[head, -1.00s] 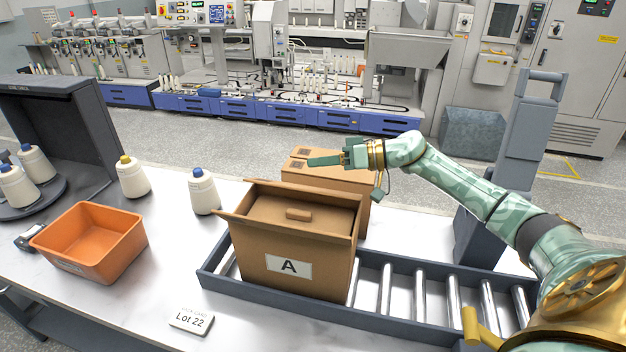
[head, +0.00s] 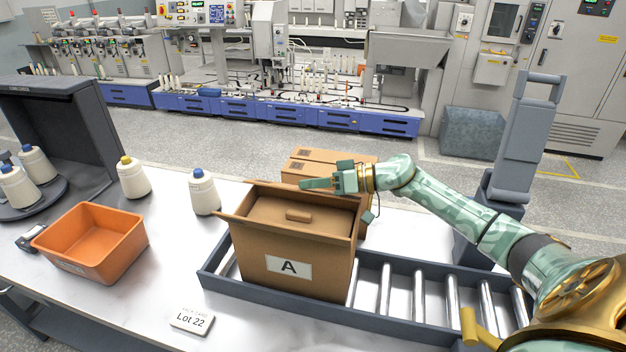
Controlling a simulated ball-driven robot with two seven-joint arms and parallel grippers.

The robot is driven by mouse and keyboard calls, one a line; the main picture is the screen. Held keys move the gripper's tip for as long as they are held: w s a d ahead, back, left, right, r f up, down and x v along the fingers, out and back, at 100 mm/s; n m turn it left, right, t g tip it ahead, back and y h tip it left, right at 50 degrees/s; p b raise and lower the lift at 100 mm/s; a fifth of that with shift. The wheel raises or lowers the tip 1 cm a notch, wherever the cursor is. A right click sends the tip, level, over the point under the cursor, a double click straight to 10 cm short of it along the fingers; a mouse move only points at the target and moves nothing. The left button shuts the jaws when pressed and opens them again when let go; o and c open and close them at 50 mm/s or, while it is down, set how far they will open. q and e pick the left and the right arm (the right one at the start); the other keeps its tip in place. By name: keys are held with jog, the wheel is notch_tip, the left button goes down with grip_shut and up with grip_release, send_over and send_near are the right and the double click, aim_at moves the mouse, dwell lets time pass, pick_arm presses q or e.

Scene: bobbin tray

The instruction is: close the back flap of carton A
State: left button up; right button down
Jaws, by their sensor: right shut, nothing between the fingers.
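Carton A (head: 290,268) is a brown box with a white "A" label, standing on the roller conveyor. Its back flap (head: 278,193) stands raised along the far edge. The left flap (head: 227,228) slants outward, and a narrow raised flap edge shows on the right. Inside lies a brown panel with a small handle (head: 298,215). My right gripper (head: 312,184) is shut and empty, pointing left, close to the back flap's top edge on its far side. I cannot tell whether it touches the flap. My left gripper is not in view.
Another brown carton (head: 312,163) stands close behind carton A. The roller conveyor (head: 420,295) runs free to the right. An orange bin (head: 95,240), yarn cones (head: 203,192) and a "Lot 22" card (head: 192,320) sit on the white table to the left.

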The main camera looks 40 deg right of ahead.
jog(key=shift+s+a+f+n+t+h+p, duration=0.2)
jog(key=shift+n+p, duration=0.4)
jog(key=shift+p, duration=0.65)
jog(key=shift+s+a+f+n+t+h+p, duration=0.1)
jog(key=shift+s+a+f+n+h+p, duration=0.15)
jog(key=shift+n+p, duration=0.7)
jog(key=shift+s+a+f+n+h+p, duration=0.15)
jog(key=shift+a+f+n+h+p, duration=0.15)
jog(key=shift+f+p, duration=0.6)
jog(key=shift+s+a+f+p, duration=0.1)
jog(key=shift+f+p, duration=0.05)
jog(key=shift+p, duration=0.55)
jog(key=shift+f, duration=0.1)
jog(key=r+p, duration=0.4)
jog(key=shift+d, duration=0.2)
jog(key=v, duration=0.9)
jog(key=shift+s+b, duration=0.35)
jog(key=shift+s, duration=0.1)
